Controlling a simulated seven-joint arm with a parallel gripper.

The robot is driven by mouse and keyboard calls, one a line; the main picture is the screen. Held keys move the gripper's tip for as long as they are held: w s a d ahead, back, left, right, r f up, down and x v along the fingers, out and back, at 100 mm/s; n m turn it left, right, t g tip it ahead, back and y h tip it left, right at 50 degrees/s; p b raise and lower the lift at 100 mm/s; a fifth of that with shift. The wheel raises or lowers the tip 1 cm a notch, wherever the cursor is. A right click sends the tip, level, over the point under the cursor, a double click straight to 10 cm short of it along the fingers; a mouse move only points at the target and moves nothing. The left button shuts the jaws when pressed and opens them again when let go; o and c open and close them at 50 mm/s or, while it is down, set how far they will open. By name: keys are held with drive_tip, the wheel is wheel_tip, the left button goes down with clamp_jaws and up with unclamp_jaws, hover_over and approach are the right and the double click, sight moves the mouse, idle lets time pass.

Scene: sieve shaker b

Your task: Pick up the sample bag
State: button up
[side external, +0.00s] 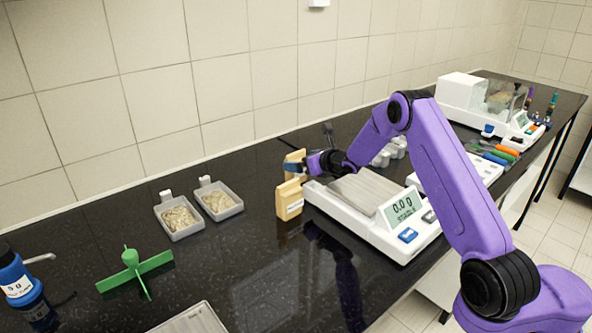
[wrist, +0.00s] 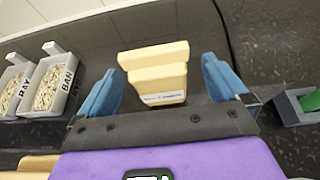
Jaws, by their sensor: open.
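A tan sample bag (wrist: 155,72) with a white label stands between the spread blue fingers of my gripper (wrist: 161,70) in the wrist view. Dark gaps show on both sides, so the fingers do not appear to touch it. In the side view my gripper (side external: 293,168) is at the same tan bag (side external: 295,157), partly hiding it, behind the white balance. A second tan bag (side external: 289,200) with a white label stands upright nearer the camera, beside the balance. A tan edge (wrist: 30,168) shows at the lower left of the wrist view.
The white balance (side external: 398,240) reads about 0.0 and sits under my arm. Two grey trays of grain-like pieces (side external: 180,217) (side external: 217,200) are at left. A green cross-shaped stand (side external: 133,268) and a blue bottle (side external: 22,290) are at front left. Dark counter between is clear.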

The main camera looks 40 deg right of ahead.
drive_tip(key=shift+a+x, duration=0.2)
drive_tip(key=shift+x, duration=2.5)
drive_tip(key=shift+s+f, duration=0.1)
drive_tip(key=shift+f, duration=0.1)
drive_tip(key=shift+c, duration=0.3)
drive_tip(key=c, duration=1)
